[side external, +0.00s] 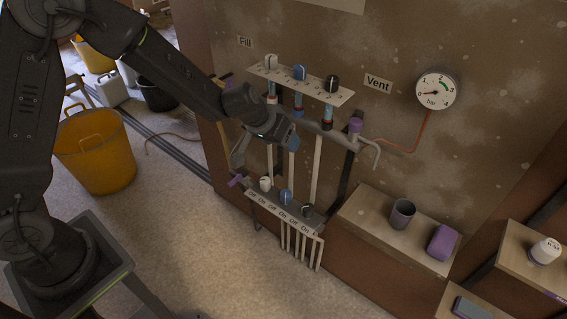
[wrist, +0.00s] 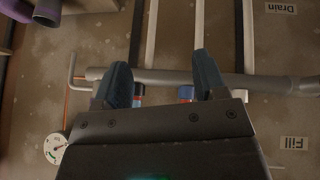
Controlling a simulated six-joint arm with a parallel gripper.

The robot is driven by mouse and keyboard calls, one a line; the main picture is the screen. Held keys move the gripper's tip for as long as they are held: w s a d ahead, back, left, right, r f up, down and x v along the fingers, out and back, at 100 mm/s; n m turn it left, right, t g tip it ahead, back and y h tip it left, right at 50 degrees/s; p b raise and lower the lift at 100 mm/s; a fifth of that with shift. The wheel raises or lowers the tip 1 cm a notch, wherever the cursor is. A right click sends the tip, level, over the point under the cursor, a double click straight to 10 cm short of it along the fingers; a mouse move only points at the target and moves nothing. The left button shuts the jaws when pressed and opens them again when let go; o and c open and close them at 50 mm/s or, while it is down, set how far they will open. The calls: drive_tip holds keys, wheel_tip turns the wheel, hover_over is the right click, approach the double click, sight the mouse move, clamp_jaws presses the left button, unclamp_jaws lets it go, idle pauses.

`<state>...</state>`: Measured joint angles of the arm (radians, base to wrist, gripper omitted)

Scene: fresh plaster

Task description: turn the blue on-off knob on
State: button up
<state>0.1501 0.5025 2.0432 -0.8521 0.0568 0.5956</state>
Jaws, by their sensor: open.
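The blue on-off knob (side external: 286,197) sits between a white knob (side external: 266,184) and a black knob (side external: 307,210) on the lower panel (side external: 272,212), marked Off and On. The side view is too small to tell which way it points. My gripper (side external: 292,142) is above it, in front of the grey pipe, apart from the knob. In the wrist view my gripper (wrist: 163,78) has its two blue fingers spread with nothing held between them. The lower blue knob does not show clearly in the wrist view.
An upper panel (side external: 322,90) carries white, blue and black knobs too. A grey horizontal pipe (wrist: 165,78) crosses behind my fingers. A pressure gauge (side external: 438,92) hangs at right. A cup (side external: 402,214) and purple object (side external: 443,242) stand on a wooden ledge (side external: 365,221).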

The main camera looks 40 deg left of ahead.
wheel_tip(320, 180, down, 16)
drive_tip(key=a+n+t+y, duration=0.2)
drive_tip(key=t+y, duration=0.1)
drive_tip(key=y, duration=0.1)
drive_tip(key=t, duration=0.4)
approach(285, 196)
drive_tip(key=shift+m, duration=0.3)
drive_tip(key=x, duration=1.1)
drive_tip(key=shift+w+a+f, duration=0.15)
drive_tip(key=shift+w+a, duration=0.1)
drive_tip(key=shift+c, duration=0.3)
drive_tip(key=c, duration=0.9)
drive_tip(key=shift+o, duration=0.2)
drive_tip(key=shift+d+n+y, duration=0.1)
drive_tip(key=shift+n+y, duration=0.7)
drive_tip(key=shift+y, duration=0.2)
drive_tip(key=shift+n+g+y, duration=0.6)
drive_tip(key=shift+n+y, duration=0.1)
drive_tip(key=shift+y, duration=0.2)
